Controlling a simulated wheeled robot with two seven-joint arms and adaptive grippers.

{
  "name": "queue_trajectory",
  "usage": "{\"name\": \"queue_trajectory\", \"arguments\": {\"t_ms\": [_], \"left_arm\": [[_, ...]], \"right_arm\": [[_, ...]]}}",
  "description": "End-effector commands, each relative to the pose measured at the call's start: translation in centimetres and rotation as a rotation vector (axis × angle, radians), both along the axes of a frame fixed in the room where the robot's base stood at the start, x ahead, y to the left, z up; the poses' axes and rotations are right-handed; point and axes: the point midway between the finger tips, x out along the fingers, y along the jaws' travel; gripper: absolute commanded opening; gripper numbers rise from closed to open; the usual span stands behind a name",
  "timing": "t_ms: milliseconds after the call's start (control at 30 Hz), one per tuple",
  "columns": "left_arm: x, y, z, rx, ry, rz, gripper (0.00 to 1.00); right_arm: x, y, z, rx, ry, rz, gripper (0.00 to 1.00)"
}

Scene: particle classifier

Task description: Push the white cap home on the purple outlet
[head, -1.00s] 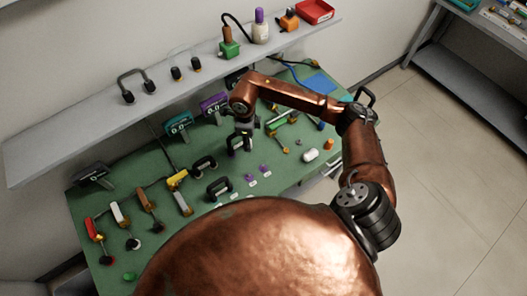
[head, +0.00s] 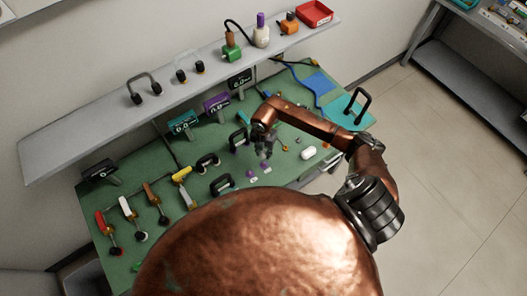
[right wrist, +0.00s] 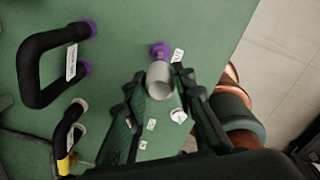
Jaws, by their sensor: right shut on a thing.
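My right gripper (head: 265,153) points down over the front part of the green table. In the right wrist view, my right gripper (right wrist: 161,77) is shut on the white cap (right wrist: 158,82), which looks like a pale grey cylinder between the fingertips. The purple outlet (right wrist: 158,50) shows just beyond the cap's end, with a small white label beside it. Whether cap and outlet touch, I cannot tell. In the head view the cap is hidden by the gripper, and small purple pieces (head: 251,173) lie just left of it. My left gripper is out of view.
A purple display box (head: 216,103) and a teal display box (head: 184,123) stand behind. A grey shelf (head: 100,120) overhangs the table's back.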

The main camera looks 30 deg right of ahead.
Motion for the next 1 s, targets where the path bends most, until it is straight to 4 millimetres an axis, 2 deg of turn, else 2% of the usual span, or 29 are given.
{"name": "queue_trajectory", "arguments": {"t_ms": [267, 400, 1000], "left_arm": [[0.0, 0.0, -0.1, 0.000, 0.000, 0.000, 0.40], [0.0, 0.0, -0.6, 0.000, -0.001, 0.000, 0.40], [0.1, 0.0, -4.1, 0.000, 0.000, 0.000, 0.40]], "right_arm": [[0.0, 0.0, 0.0, -0.001, -0.001, 0.016, 0.04], [0.0, -0.1, -0.1, -0.002, -0.002, 0.081, 0.04], [0.0, 0.0, -5.2, -0.001, 0.001, 0.074, 0.04]]}}
